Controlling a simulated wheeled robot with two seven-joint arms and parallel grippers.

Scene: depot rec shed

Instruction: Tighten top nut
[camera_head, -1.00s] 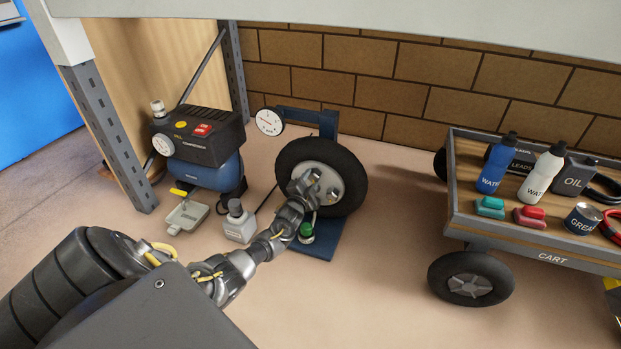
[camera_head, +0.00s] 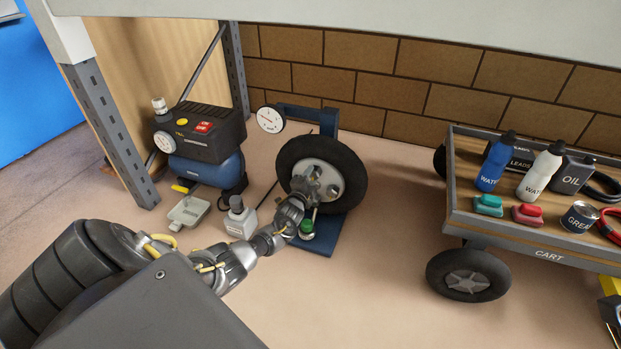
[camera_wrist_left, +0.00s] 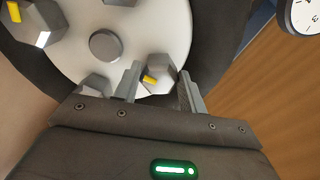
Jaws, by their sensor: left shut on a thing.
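The wheel, a black tyre (camera_head: 352,165) with a pale hub disc, stands upright on a blue stand; its disc (camera_wrist_left: 165,30) fills the upper left wrist view. A grey hex nut with a yellow mark (camera_wrist_left: 157,72) sits low on the disc. My left gripper (camera_wrist_left: 160,88) has one finger on each side of this nut and is shut on it. Another yellow-marked nut (camera_wrist_left: 35,22) is at the upper left, and a grey nut (camera_wrist_left: 93,86) is beside the left finger. In the head view my left gripper (camera_head: 313,188) covers part of the hub. My right gripper is not seen.
A compressor (camera_head: 200,135), a grey tray (camera_head: 188,212) and a small bottle (camera_head: 239,217) stand left of the wheel. A gauge (camera_head: 270,119) is at its upper left. A loaded cart (camera_head: 549,255) stands right, with clear floor between. A green-topped item (camera_head: 306,228) is on the stand base.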

